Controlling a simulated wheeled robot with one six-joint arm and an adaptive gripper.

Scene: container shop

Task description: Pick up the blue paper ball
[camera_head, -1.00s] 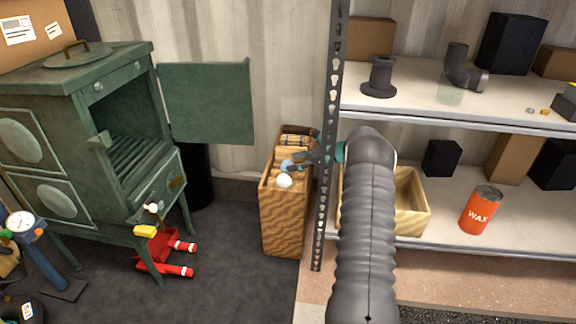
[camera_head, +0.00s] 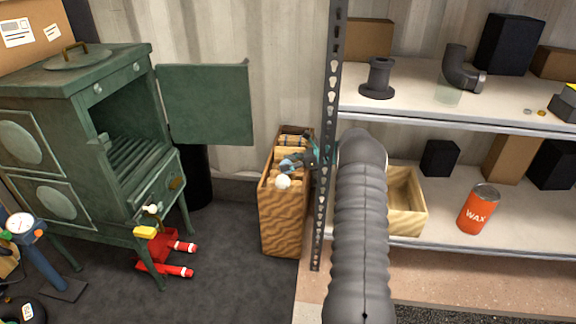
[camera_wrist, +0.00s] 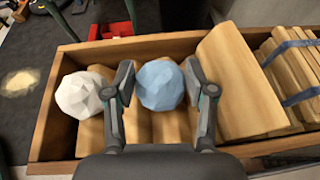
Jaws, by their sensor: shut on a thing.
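The blue paper ball (camera_wrist: 160,85) is faceted and pale blue. In the wrist view it sits between the two fingers of my gripper (camera_wrist: 160,88), which are shut on it, one on each side. The ball is over the wood pieces in a narrow wooden box (camera_wrist: 52,120); I cannot tell whether it still touches them. In the head view my gripper (camera_head: 291,163) is over the top of the box (camera_head: 285,225), and the ball is small and partly covered there. A white paper ball (camera_wrist: 82,95) lies just left of the gripper, also in the head view (camera_head: 283,182).
A strapped bundle of wood (camera_wrist: 292,68) fills the box's far end. A perforated shelf post (camera_head: 325,150) stands close beside my arm. Right are shelves with an open wooden crate (camera_head: 408,220) and an orange wax can (camera_head: 479,208). A green stove (camera_head: 120,140) with its door open stands left.

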